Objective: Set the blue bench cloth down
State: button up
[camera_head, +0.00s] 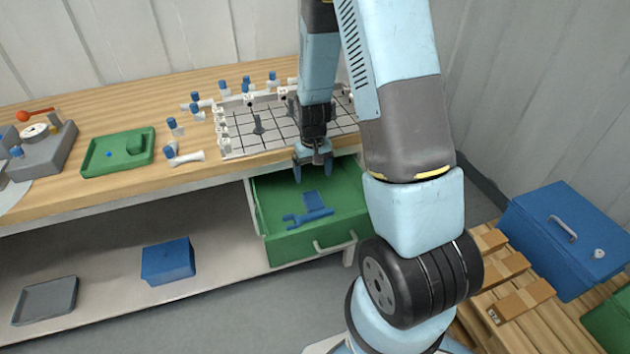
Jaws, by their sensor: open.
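My gripper (312,174) points down over the open green drawer (345,222), with its fingers apart and nothing visible between them. In the drawer, below the fingertips, lies a small flat blue piece (312,200), which looks like the blue bench cloth. It lies apart from the gripper. A longer blue item (306,217) lies just in front of it, and I cannot tell whether the two touch. The back of the drawer is partly hidden by my gripper and the bench edge.
The wooden bench (200,87) carries a gridded rack (240,141) with several blue-capped vessels around it, and a green tray (99,166). A blue box (168,261) and a grey tray (45,300) are on the lower shelf. A blue case (565,235) stands at the right.

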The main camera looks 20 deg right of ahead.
jog(key=s+r+t, duration=0.1)
jog(key=s+r, duration=0.2)
jog(key=r, duration=0.9)
jog(key=s+r+t, duration=0.2)
jog(key=s+r, duration=0.1)
jog(key=r, duration=0.9)
jog(key=s+r+t, duration=0.2)
jog(key=s+r, duration=1.1)
jog(key=s, duration=0.3)
jog(key=shift+d+t, duration=0.15)
jog(key=shift+t, duration=0.15)
jog(key=shift+r, duration=0.1)
